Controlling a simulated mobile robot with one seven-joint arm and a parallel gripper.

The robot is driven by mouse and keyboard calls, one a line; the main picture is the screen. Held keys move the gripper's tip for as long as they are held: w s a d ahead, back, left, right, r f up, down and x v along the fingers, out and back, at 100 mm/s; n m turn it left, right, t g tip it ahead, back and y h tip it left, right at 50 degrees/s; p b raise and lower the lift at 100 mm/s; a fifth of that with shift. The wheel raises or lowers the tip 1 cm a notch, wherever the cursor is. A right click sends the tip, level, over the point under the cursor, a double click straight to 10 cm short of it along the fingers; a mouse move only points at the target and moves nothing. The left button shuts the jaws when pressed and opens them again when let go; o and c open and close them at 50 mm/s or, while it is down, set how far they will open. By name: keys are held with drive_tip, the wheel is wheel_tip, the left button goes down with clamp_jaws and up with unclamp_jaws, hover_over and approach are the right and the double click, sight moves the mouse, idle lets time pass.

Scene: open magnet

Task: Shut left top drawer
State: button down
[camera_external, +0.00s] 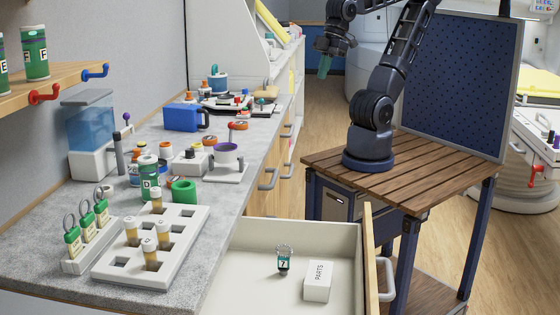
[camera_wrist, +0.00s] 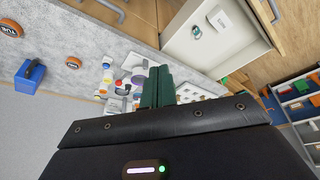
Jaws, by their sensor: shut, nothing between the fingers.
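The open drawer (camera_external: 345,236) is pulled out from under the grey counter in the foreground. It has a white interior, a wooden front and a light grey handle (camera_external: 386,279) on its right side. Inside are a small jar marked 7 (camera_external: 284,260) and a white PARTS box (camera_external: 318,281). The drawer also shows at the top of the wrist view (camera_wrist: 228,58), with its handle (camera_wrist: 272,10) at the top edge. My gripper (camera_external: 324,68) is raised at the back, well away from the drawer. Its green fingers (camera_wrist: 158,88) are together and empty.
A slatted wooden table (camera_external: 420,180) under my arm stands right of the drawer. Bare floor (camera_external: 318,110) shows behind the table.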

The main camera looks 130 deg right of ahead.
sight(241, 284)
drive_tip(key=w+a+f+n+g+h, duration=0.2)
drive_tip(key=w+a+f+n, duration=0.15)
drive_tip(key=w+a, duration=0.2)
drive_tip(key=w+a+f+n+g+h, duration=0.25)
drive_tip(key=w+a+n, duration=0.2)
drive_tip(key=w, duration=0.25)
drive_tip(key=w+a+f+n+t+h, duration=0.1)
drive_tip(key=w+a+f+n+h, duration=0.15)
drive_tip(key=a+f, duration=0.45)
drive_tip(key=w+a+f+n+h, duration=0.2)
drive_tip(key=w+a+f+n, duration=0.15)
drive_tip(key=a, duration=0.65)
drive_tip(key=s+a+f+n+t+h, duration=0.2)
drive_tip(key=a+f+n, duration=0.1)
drive_tip(key=a+f, duration=0.5)
drive_tip(key=s+a+f+n+t+h, duration=0.2)
drive_tip(key=a+f+n+t, duration=0.1)
drive_tip(key=a+f, duration=0.4)
drive_tip(key=s+a+f+n+t, duration=0.3)
drive_tip(key=s+a+f+t, duration=0.15)
drive_tip(key=f, duration=0.35)
drive_tip(key=s+a+f+n+t, duration=0.3)
drive_tip(key=s+a+f, duration=0.25)
drive_tip(key=f, duration=0.25)
drive_tip(key=x, duration=1.4)
drive_tip(key=shift+f, duration=0.45)
